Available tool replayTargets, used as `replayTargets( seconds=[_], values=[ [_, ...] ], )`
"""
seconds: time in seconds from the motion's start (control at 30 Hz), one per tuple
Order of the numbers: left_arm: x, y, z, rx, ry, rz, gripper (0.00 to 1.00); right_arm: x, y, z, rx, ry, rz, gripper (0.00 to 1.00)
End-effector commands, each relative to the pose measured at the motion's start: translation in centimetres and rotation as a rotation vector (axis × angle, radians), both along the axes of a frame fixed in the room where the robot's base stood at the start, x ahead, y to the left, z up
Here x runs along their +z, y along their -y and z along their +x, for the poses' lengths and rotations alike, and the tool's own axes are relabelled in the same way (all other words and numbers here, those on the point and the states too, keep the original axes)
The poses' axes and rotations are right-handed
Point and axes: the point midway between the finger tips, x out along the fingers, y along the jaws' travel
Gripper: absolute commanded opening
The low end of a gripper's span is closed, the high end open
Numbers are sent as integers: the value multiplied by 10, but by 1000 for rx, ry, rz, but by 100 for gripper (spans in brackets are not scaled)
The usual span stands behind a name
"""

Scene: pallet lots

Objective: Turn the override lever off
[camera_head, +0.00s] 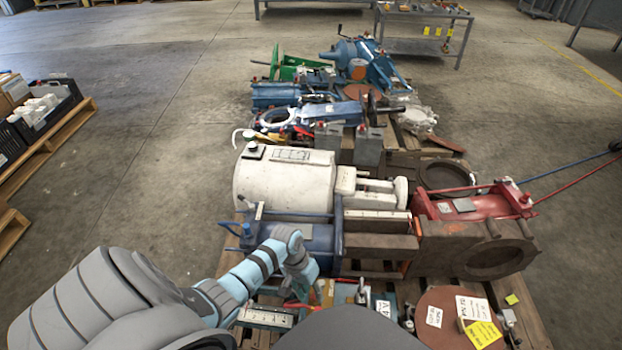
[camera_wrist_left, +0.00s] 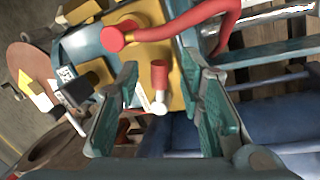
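In the left wrist view a small lever with a red collar (camera_wrist_left: 159,75) and a white rounded tip (camera_wrist_left: 158,107) stands on a yellow block; it looks like the override lever, though I see no label naming it. My left gripper (camera_wrist_left: 160,63) is open, its two teal fingers on either side of this lever, with gaps on both sides. I cannot tell how deep the lever sits between them. In the head view my left gripper (camera_head: 311,291) points down at the equipment on the pallet, and the lever cannot be made out there. My right gripper is not in view.
A brown disc (camera_head: 436,330) lies to the right.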

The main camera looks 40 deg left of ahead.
Motion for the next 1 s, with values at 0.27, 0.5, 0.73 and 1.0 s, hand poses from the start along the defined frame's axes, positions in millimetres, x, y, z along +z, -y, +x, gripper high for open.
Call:
replayTargets(
  seconds=[0.27, 0.5, 0.73, 1.0],
  values=[
    [-8, 3, 0, 0, -1, -1, 35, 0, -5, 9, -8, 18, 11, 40],
    [-7, 3, 0, 1, 0, 0, 9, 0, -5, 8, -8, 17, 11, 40],
    [-7, 3, 0, 0, -1, 0, 0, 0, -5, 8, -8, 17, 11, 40],
    [-7, 0, 1, -50, 1, 0, 0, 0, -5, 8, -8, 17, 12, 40]
  ],
)
